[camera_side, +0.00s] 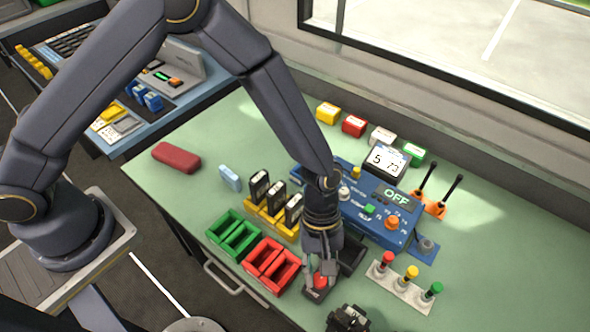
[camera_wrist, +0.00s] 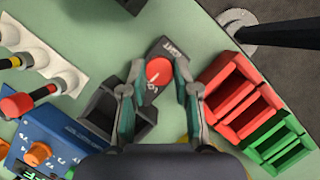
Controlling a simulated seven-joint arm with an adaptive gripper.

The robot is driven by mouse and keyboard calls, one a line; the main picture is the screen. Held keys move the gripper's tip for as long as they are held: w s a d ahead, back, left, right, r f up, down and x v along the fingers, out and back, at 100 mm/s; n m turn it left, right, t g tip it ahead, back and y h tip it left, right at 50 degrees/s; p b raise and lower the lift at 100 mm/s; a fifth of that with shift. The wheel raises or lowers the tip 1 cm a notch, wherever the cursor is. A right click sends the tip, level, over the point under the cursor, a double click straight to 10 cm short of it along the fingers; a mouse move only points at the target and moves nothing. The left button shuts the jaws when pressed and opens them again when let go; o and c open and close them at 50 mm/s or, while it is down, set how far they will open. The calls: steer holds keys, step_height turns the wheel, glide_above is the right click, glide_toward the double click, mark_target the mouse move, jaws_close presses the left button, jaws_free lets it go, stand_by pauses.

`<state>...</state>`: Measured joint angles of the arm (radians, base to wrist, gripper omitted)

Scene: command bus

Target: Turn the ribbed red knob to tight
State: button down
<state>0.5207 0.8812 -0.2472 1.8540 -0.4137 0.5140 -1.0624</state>
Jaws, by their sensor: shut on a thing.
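The red knob (camera_wrist: 158,72) sits on a small dark base (camera_wrist: 165,49) with white lettering on it. The lettering is too small to read surely. In the side view the red knob (camera_side: 320,281) shows at the front edge area of the green table. My gripper (camera_side: 320,268) points down over it. In the wrist view my gripper (camera_wrist: 160,70) has one finger on each side of the knob and is shut on it. The knob's ribs and a pointer mark are hard to make out.
Red bins (camera_side: 271,265) and green bins (camera_side: 233,235) stand to the left. A black open box (camera_side: 352,254) is close beside the knob. A blue panel (camera_side: 372,207) reading OFF lies behind. A white strip with coloured plungers (camera_side: 402,290) is to the right.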

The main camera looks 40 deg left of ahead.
steer(key=m+y, duration=0.1)
steer(key=m, duration=0.3)
steer(key=m+g+y, duration=0.1)
steer(key=m, duration=0.2)
steer(key=shift+w+d+y, duration=0.1)
steer(key=shift+d+y, duration=0.15)
steer(key=shift+y, duration=0.05)
steer(key=m+y, duration=0.1)
steer(key=m, duration=0.2)
steer(key=m+y, duration=0.1)
steer(key=m, duration=0.3)
steer(key=shift+d+t+y, duration=0.2)
steer(key=shift+t+y, duration=0.1)
steer(key=shift+y, duration=0.1)
steer(key=m+y, duration=0.1)
steer(key=m, duration=0.3)
steer(key=shift+d+t, duration=0.1)
steer(key=shift+t, duration=0.3)
steer(key=m, duration=0.1)
steer(key=m+t+y, duration=0.1)
steer(key=m, duration=0.1)
steer(key=shift+s+m, duration=0.2)
steer(key=shift+m, duration=0.1)
steer(key=m+t, duration=0.1)
steer(key=m, duration=0.3)
steer(key=shift+s+t, duration=0.15)
steer(key=shift+t, duration=0.25)
steer(key=shift+m+t, duration=0.6)
steer(key=shift+m, duration=1.1)
